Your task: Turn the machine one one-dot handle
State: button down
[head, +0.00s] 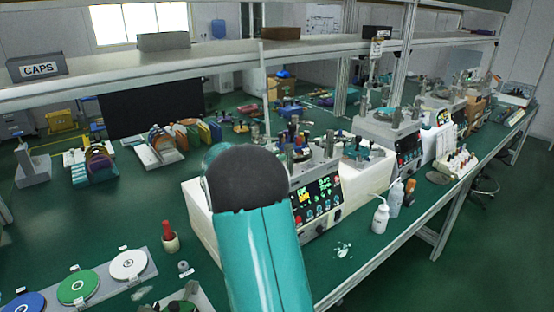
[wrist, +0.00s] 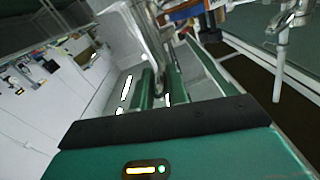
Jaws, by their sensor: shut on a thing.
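The nearest machine (head: 203,210) has a white body and a lit control panel (head: 318,197). My teal arm stands in front of its left part and hides much of it in the head view. In the wrist view my gripper (wrist: 160,92) has its fingers close together on a slim grey metal part (wrist: 150,38), which looks like a handle. No dot marking can be made out on it, so I cannot tell which handle it is. The head view does not show my gripper.
A second machine (head: 408,150) stands farther along the bench. White bottles (head: 381,216) stand right of the near machine. A red-handled tool in a cup (head: 169,239) and colored discs (head: 128,264) lie at the left. A shelf (head: 200,62) runs overhead.

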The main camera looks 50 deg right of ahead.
jog(key=shift+w+r+m+g, duration=0.1)
jog(key=shift+m+g, duration=0.2)
jog(key=shift+g, duration=0.2)
jog(key=c, duration=1.4)
grip_release()
jog(key=v, duration=1.3)
jog(key=shift+a, duration=0.4)
jog(key=shift+w+r, duration=0.1)
jog(key=shift+r, duration=0.05)
